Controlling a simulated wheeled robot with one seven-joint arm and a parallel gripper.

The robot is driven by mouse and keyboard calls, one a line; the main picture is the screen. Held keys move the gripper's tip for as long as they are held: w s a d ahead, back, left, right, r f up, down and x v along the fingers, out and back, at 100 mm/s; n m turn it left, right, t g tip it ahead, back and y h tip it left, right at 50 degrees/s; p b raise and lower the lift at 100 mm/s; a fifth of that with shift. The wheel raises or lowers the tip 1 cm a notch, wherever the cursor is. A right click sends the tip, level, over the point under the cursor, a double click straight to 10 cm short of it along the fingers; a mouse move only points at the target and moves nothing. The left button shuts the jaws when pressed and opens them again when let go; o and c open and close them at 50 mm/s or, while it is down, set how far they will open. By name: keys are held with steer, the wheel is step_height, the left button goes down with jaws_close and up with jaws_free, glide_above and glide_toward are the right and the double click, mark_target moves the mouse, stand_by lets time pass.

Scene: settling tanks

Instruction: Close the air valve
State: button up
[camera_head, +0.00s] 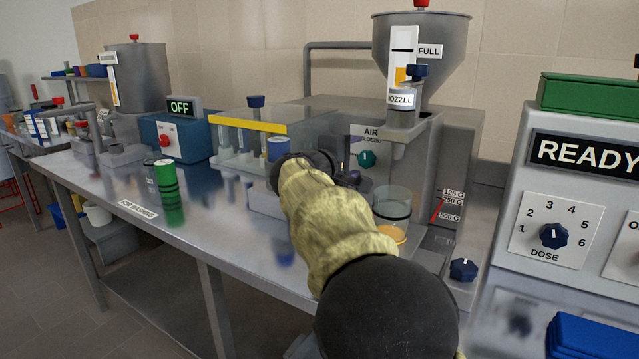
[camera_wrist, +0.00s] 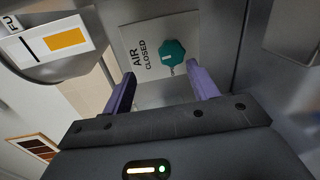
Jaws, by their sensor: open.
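The air valve is a teal knob (camera_head: 366,158) on a pale plate marked AIR and CLOSED, on the grey machine under the hopper. In the wrist view the knob (camera_wrist: 173,52) is ahead of my gripper (camera_wrist: 162,72), between the lines of its two purple fingers. The fingers are open and apart, with nothing between them, and the knob looks just beyond their tips. A small pale mark shows on the knob; I cannot tell its exact setting. In the head view my arm hides most of my gripper (camera_head: 345,172).
A clear cup (camera_head: 393,205) stands under the nozzle (camera_head: 401,116), right of my gripper. The bench front at left is mostly clear.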

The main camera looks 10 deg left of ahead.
steer(key=f+b+v, duration=0.1)
steer(key=b+v, duration=0.5)
steer(key=v, duration=0.7)
steer(key=shift+s+f, duration=0.2)
steer(key=shift+f, duration=0.2)
stand_by(0.8)
steer(key=shift+r, duration=0.1)
stand_by(0.4)
